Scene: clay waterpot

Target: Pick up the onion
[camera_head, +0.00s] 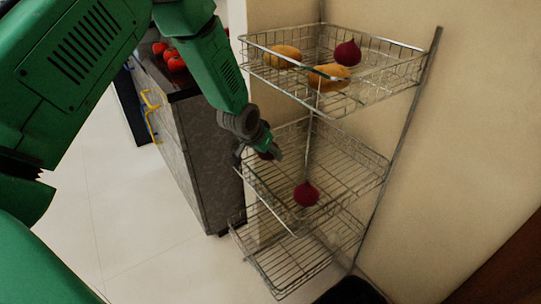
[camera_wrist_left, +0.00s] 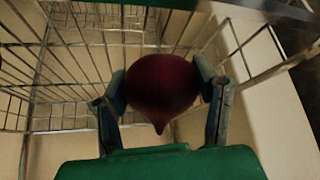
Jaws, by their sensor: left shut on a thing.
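My left gripper (camera_head: 260,147) is at the left side of the middle wire basket, shut on a dark red onion (camera_wrist_left: 162,88). In the left wrist view the onion sits between the two fingers with its pointed tip toward the palm, and basket wires show behind it. In the head view only a small dark part of this onion shows by the fingers. A second red onion (camera_head: 306,194) rests on the middle basket, to the right of and below the gripper. A third onion (camera_head: 347,53) lies in the top basket. My right gripper is not in view.
The wire rack has a top basket (camera_head: 400,72), a middle basket (camera_head: 372,172) and a bottom basket (camera_head: 290,280). Yellow-orange produce (camera_head: 283,56) lies in the top one. A dark cabinet (camera_head: 205,150) stands close left, with red tomatoes (camera_head: 172,57) on top.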

